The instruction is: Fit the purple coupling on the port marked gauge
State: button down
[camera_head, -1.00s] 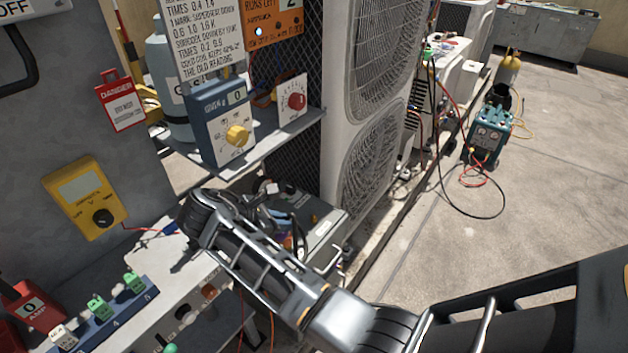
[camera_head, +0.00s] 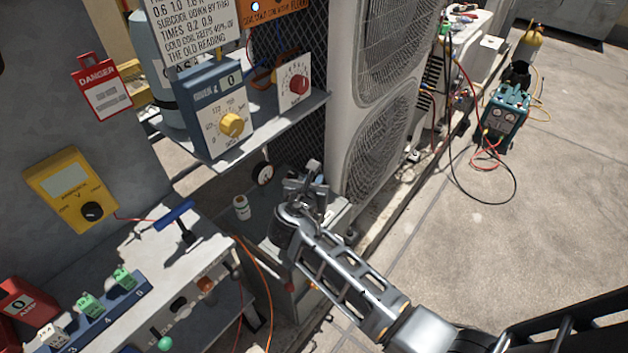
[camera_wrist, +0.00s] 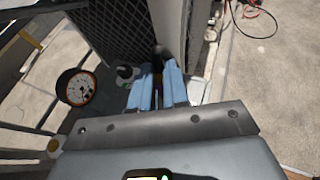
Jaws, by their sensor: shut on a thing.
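My gripper (camera_head: 307,185) is over the low grey unit beside the condenser, at the end of my outstretched arm. In the wrist view its two blue fingers (camera_wrist: 157,82) are shut on a narrow dark thing (camera_wrist: 158,77), mostly hidden between them. I cannot make out any purple on it. A round white dial gauge (camera_wrist: 75,88) stands left of the fingers in the wrist view, apart from them. The same dial (camera_head: 264,173) shows just left of my gripper in the head view. No port marking is readable, and my gripper hides part of the unit.
A white jar (camera_head: 241,207) stands left of my gripper. The shelf with the blue meter (camera_head: 215,108) is above and left. A bench (camera_head: 165,262) with a blue-handled tool (camera_head: 175,213) is at lower left. The condenser (camera_head: 372,150) rises behind.

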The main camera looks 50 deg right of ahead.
notch_tip(320, 180, down, 3)
jog(key=b, duration=0.3)
dwell(0.4)
jog(key=shift+p, duration=0.8)
dwell(0.5)
jog(key=shift+f+b, duration=0.55)
jog(key=shift+f, duration=0.9)
dwell(2.0)
jog(key=c, duration=1.1)
grip_release()
jog(key=shift+o, duration=0.2)
notch_tip(320, 180, up, 8)
jog(key=p, duration=0.5)
jog(key=shift+f, duration=0.25)
